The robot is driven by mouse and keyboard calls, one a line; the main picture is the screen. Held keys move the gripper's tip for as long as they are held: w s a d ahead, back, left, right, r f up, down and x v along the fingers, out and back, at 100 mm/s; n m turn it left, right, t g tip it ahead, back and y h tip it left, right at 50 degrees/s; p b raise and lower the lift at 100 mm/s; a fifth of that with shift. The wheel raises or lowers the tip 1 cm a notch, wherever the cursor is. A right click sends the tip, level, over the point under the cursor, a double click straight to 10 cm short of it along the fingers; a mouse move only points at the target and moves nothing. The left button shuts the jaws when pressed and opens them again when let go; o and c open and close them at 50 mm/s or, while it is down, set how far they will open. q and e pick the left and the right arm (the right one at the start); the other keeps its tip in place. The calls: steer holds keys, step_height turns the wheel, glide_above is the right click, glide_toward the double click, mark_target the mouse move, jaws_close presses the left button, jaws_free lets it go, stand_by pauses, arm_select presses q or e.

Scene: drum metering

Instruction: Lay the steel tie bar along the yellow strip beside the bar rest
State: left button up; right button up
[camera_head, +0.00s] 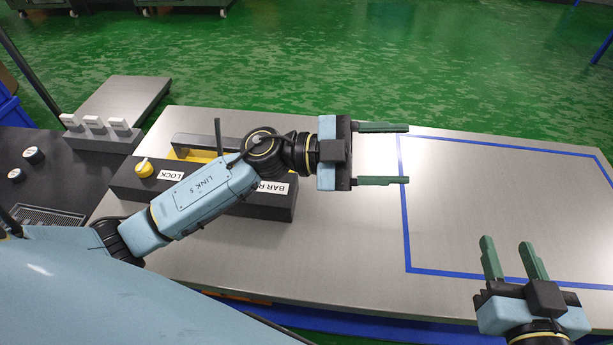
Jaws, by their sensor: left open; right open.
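A dark grey bar (197,144), which looks like the steel tie bar, lies at the far side of the black bar rest (265,207). Yellow of the strip (190,155) shows along the bar's near side; my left arm hides the bar's right part, so I cannot tell how fully it lies along the strip. My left gripper (408,154) is open and empty, right of the bar rest, with its fingers pointing right over the table. My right gripper (506,241) is open and empty over the table's near right part, fingers pointing away.
The bar rest carries a yellow knob (145,168) beside a LOCK label. A blue-outlined rectangle (404,226) on the right of the steel table (335,245) is empty. A dark panel with knobs (33,155) and a block with white tags (100,138) stand at the left.

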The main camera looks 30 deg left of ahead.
arm_select(q)
steer(key=a+r+n+t+y, duration=0.3)
steer(key=a+n+t+y, duration=0.4)
steer(key=n+t, duration=0.7)
steer(key=s+a+f+n+g+y, duration=0.3)
steer(key=s+f+n+y, duration=0.2)
steer(key=f+y, duration=0.3)
steer(key=shift+s+f+n+g, duration=0.3)
steer(key=shift+s+g, duration=0.1)
steer(key=shift+s, duration=0.05)
steer(key=shift+a, duration=0.1)
